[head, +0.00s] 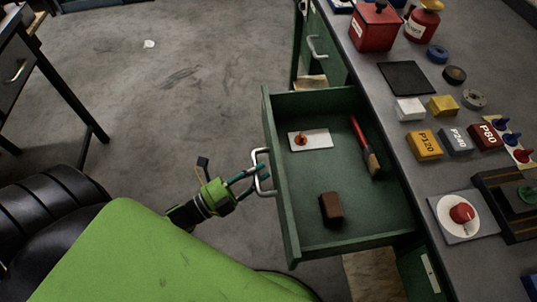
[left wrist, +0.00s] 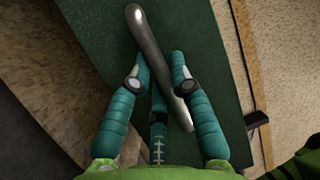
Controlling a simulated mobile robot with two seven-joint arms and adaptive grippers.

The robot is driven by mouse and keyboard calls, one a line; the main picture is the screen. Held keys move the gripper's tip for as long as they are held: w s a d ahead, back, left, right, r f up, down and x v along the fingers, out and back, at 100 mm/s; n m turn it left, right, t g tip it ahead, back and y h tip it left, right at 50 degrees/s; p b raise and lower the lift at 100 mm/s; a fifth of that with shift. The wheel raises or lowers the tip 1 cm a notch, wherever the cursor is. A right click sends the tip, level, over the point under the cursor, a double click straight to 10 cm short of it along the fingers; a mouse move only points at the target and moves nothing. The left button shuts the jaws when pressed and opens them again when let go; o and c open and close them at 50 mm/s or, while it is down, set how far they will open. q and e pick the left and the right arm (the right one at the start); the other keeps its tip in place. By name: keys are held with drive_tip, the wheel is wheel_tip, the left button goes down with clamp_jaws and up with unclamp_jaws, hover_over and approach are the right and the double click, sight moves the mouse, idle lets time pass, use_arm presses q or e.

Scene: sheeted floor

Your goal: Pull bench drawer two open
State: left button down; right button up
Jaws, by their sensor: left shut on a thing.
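A green bench drawer (head: 347,222) is pulled well out from the bench in the head view. Inside lie a white card with an orange piece (head: 310,140), a brush with a red handle (head: 365,147) and a brown block (head: 331,208). Its pale metal handle (head: 261,172) is on the front, at the left. My left gripper (head: 263,174) is shut on this handle. In the left wrist view the handle (left wrist: 150,50) runs at a slant between the teal fingers, against the green drawer front (left wrist: 195,40). My right gripper is not in view.
The grey bench top (head: 395,105) on the right holds a red box (head: 376,27), labelled blocks (head: 424,145), tape rolls and a red knob (head: 462,213). Another closed drawer (head: 322,45) is farther back. Open concrete floor (head: 190,70) lies left of the drawer.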

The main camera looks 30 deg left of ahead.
use_arm(q)
drive_tip(key=shift+a, duration=0.15)
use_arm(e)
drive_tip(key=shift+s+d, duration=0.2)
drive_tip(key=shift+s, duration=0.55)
use_arm(q)
drive_tip(key=c, duration=1.4)
unclamp_jaws()
drive_tip(key=shift+s, duration=0.15)
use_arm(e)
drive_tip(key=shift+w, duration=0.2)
use_arm(q)
drive_tip(key=v, duration=1.2)
drive_tip(key=shift+f, duration=0.1)
